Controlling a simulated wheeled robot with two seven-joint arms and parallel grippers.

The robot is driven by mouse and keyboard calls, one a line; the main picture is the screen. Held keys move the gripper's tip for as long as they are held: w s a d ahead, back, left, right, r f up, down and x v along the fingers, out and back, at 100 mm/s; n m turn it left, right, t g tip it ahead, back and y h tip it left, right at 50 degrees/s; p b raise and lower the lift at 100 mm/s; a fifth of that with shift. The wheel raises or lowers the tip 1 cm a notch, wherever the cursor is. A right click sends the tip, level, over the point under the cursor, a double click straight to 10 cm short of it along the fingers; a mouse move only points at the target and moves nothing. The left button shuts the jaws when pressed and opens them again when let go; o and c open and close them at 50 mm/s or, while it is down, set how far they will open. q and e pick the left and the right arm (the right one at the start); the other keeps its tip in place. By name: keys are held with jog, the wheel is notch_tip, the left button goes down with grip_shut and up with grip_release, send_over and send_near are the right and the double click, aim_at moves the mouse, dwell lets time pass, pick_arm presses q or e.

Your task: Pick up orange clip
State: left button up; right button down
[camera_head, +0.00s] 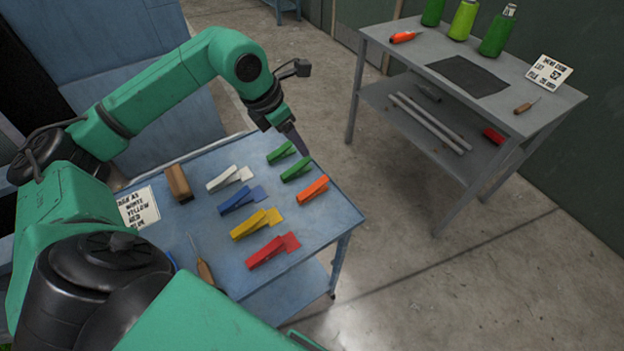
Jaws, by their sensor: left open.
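The orange clip (312,190) lies on the blue table (180,225) near its right edge. It is the rightmost of several clips. My left gripper (300,147) is open, pointing down near the table's far right corner. In the picture its fingers appear just above the two green clips (281,153) and apart from the orange clip. Nothing shows between the fingers, though they are small and dark here. My right gripper is out of view.
White (228,178), blue (240,200), yellow (255,224) and red (272,250) clips lie left and nearer. A brown block (178,183), sign (139,208) and wooden-handled tool (205,271) are also there.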

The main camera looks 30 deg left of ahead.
pick_arm(q)
notch_tip(320, 180, down, 3)
jog(key=s+d+b, duration=0.1)
jog(key=s+b, duration=0.1)
jog(key=b, duration=0.1)
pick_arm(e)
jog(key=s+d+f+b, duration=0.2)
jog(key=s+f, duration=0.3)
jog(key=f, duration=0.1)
pick_arm(q)
jog(key=p, duration=0.4)
send_near(315, 185)
jog(key=shift+x, duration=1.05)
jog(key=p+x, duration=0.3)
jog(key=x, duration=0.5)
jog(key=shift+d, duration=0.1)
jog(key=shift+f, duration=0.1)
grip_shut()
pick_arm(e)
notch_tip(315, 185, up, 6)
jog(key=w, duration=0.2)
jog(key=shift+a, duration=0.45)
